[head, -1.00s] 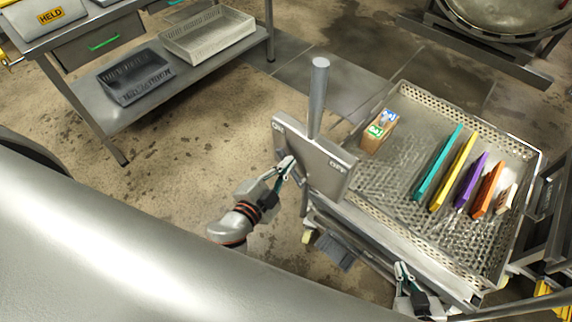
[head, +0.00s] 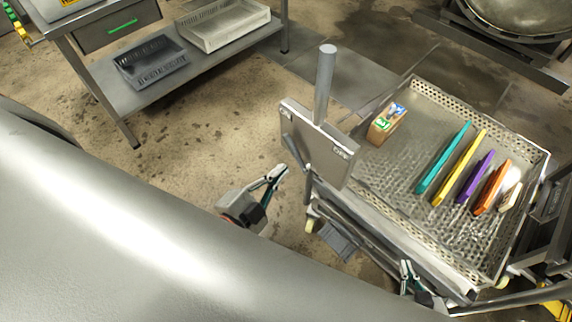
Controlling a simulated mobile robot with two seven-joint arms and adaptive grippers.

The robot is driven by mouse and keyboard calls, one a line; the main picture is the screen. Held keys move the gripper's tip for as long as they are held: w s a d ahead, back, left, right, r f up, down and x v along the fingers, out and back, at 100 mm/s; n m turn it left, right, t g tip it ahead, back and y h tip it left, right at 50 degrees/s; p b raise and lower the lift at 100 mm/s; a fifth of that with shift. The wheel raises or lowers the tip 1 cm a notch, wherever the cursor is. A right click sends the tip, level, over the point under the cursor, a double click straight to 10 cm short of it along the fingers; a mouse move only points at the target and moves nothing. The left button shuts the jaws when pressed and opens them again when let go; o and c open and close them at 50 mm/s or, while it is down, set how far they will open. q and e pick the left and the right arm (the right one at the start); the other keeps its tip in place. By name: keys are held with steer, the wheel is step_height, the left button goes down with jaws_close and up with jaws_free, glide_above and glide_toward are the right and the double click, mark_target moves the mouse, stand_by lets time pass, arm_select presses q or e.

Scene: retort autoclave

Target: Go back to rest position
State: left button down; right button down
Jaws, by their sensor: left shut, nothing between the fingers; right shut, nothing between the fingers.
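My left gripper (head: 270,182) is in the lower middle of the head view, over the open floor. It is shut and empty, and it is apart from the grey panel (head: 318,145) on the post to its right. My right gripper (head: 406,272) is at the lower right, beside the near edge of the perforated tray (head: 430,256). It is shut and empty. Part of my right arm is hidden by my own body at the bottom of the view.
The tray on the trolley holds a small box (head: 386,124) and several upright coloured slabs, including a teal one (head: 443,157). A steel table (head: 180,85) with a dark bin (head: 150,62) and a pale bin (head: 222,24) stands at upper left. Floor between is clear.

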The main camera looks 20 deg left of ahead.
arm_select(q)
steer(key=shift+s+r, duration=0.1)
steer(key=shift+s, duration=0.1)
steer(key=s+f+n+g, duration=0.2)
steer(key=f+n, duration=0.1)
steer(key=f, duration=0.5)
steer(key=s+a+f+n+g, duration=0.1)
steer(key=s+f+n+g, duration=0.1)
steer(key=f, duration=0.6)
steer(key=shift+a+n+g, duration=0.3)
steer(key=shift+n+g, duration=0.3)
steer(key=shift+n, duration=0.6)
